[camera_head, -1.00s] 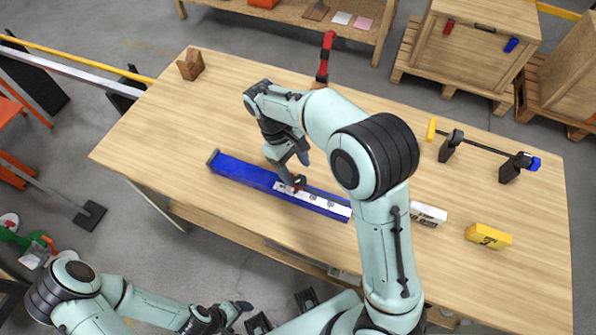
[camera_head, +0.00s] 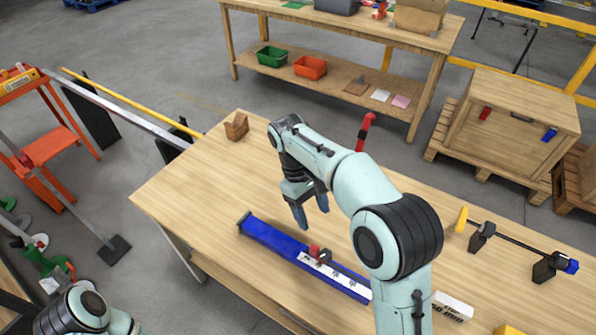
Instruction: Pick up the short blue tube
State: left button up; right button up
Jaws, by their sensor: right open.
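A long blue bar (camera_head: 268,237) with a white labelled strip lies across the table near its front edge. A small red piece (camera_head: 314,250) with a dark part sits on it. A small blue piece (camera_head: 572,267) is at the right end of a dark rod on black stands, and another small blue piece (camera_head: 549,134) is on the wooden crate at the back right. I cannot tell which is the short blue tube. My right gripper (camera_head: 311,212) is open and empty, above the table just behind the blue bar. My left gripper is out of view.
The wooden table (camera_head: 190,190) is largely clear on its left. A wooden block (camera_head: 236,126) stands at its far left corner, a red upright piece (camera_head: 365,131) behind my right arm. A white box (camera_head: 452,306) and a yellow box (camera_head: 508,331) lie at the right front.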

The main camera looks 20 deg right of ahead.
aim_at(345, 281)
jog(key=k+j, duration=0.3)
jog(key=k, duration=0.15)
jog(key=k+j, duration=0.3)
jog(key=k, duration=0.15)
